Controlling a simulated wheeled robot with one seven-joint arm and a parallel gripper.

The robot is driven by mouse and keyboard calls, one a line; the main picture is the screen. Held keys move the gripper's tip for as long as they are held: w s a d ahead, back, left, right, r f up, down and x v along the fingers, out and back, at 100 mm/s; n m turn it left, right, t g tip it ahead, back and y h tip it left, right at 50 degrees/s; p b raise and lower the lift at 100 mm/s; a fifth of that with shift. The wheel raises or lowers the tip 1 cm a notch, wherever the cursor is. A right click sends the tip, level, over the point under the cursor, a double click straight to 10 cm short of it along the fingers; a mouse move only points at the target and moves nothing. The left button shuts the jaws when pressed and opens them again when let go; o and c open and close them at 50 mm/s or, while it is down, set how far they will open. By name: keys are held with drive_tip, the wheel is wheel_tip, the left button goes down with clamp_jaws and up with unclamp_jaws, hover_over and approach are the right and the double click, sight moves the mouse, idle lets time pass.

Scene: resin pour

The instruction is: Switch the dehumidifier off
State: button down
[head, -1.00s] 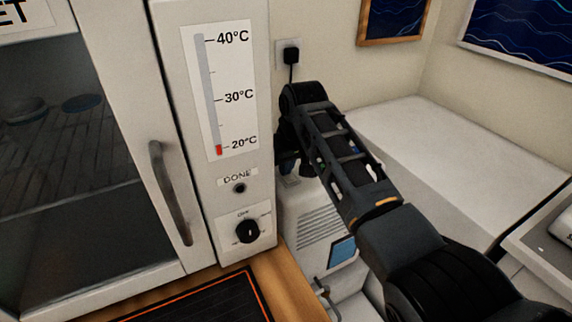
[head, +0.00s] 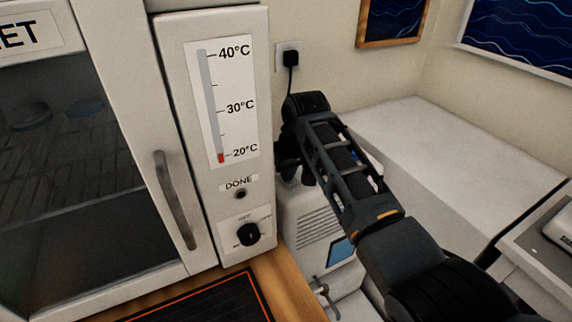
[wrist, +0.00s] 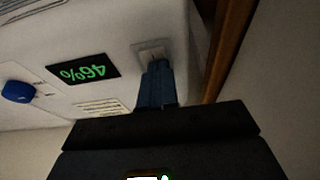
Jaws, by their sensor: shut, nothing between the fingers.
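The dehumidifier (head: 314,224) is a white box with a slotted grille, standing between the oven-like cabinet and the back wall. In the wrist view its top panel (wrist: 112,78) carries a lit green display (wrist: 83,70) reading 46%, upside down, and a small switch (wrist: 151,50) in a pale plate. My gripper (wrist: 157,72) is shut and empty, its fingertips right at the near edge of the switch plate. I cannot tell whether they touch it. The fingers cover part of the switch. In the head view my arm mostly hides the panel.
A blue knob (wrist: 18,92) sits on the same panel. A wooden edge (wrist: 230,45) runs close beside the unit. The white cabinet (head: 208,200), with a door handle (head: 175,200) and a black dial (head: 248,234), stands left. A bare white surface (head: 450,150) lies right.

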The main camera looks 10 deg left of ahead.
drive_tip(key=shift+s+d+f, duration=0.15)
drive_tip(key=shift+s+f, duration=0.1)
wheel_tip(320, 180, up, 4)
drive_tip(key=p, duration=0.3)
drive_tip(key=shift+r, duration=0.2)
drive_tip(key=b+v, duration=0.2)
drive_tip(key=v, duration=0.8)
drive_tip(key=shift+r+b, duration=0.1)
drive_tip(key=shift+b, duration=0.25)
